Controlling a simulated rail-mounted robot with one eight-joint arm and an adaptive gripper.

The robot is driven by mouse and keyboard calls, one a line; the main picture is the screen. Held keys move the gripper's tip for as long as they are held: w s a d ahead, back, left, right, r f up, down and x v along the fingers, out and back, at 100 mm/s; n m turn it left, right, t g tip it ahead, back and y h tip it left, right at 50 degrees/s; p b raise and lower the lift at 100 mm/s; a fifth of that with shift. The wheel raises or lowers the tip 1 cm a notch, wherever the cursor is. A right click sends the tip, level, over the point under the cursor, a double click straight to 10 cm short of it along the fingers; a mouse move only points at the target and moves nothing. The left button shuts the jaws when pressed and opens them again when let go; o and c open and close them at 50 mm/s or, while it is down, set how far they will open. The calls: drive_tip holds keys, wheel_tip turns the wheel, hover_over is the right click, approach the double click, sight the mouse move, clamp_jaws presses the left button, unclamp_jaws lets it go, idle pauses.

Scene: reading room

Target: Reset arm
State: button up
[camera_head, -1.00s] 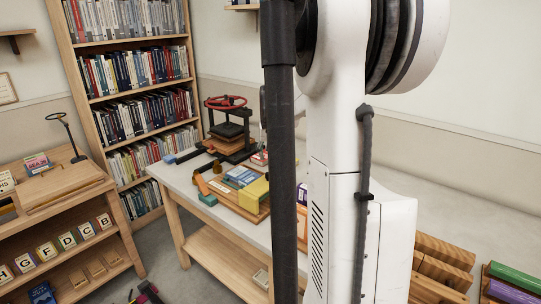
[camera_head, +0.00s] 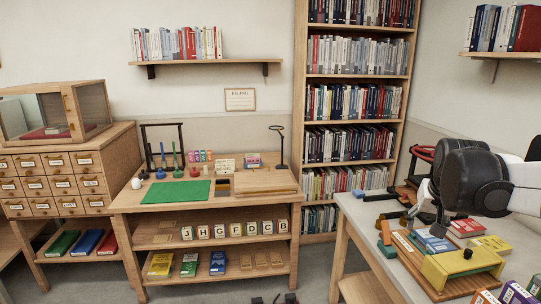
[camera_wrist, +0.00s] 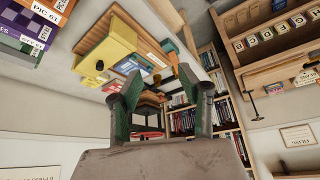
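My arm reaches in from the right edge of the head view, above the worktable (camera_head: 352,222). Its dark wrist hides part of the tabletop and the black press. In the wrist view my gripper (camera_wrist: 160,78) has its two greenish fingers spread apart, with nothing held between them. The worktable's things show past the fingers, and I see no contact with them. The fingertips are hard to make out in the head view.
A desk with a green mat (camera_head: 178,192) and lettered blocks stands left of the tall bookcase (camera_head: 352,142). Floor shows between desk and worktable.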

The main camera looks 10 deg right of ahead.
drive_tip(key=s+a+f+n, duration=0.1)
drive_tip(key=s+a, duration=0.4)
drive_tip(key=a, duration=0.3)
drive_tip(key=s+a+f+n+t+y, duration=0.1)
drive_tip(key=s+a+n, duration=0.1)
drive_tip(key=s+a, duration=0.3)
drive_tip(key=s+a+f+n+t+y, duration=0.1)
drive_tip(key=s+a, duration=0.4)
drive_tip(key=a, duration=0.6)
drive_tip(key=shift+s+a+f+n, duration=0.2)
drive_tip(key=shift+s+f+n, duration=0.15)
drive_tip(key=shift+f+n, duration=0.3)
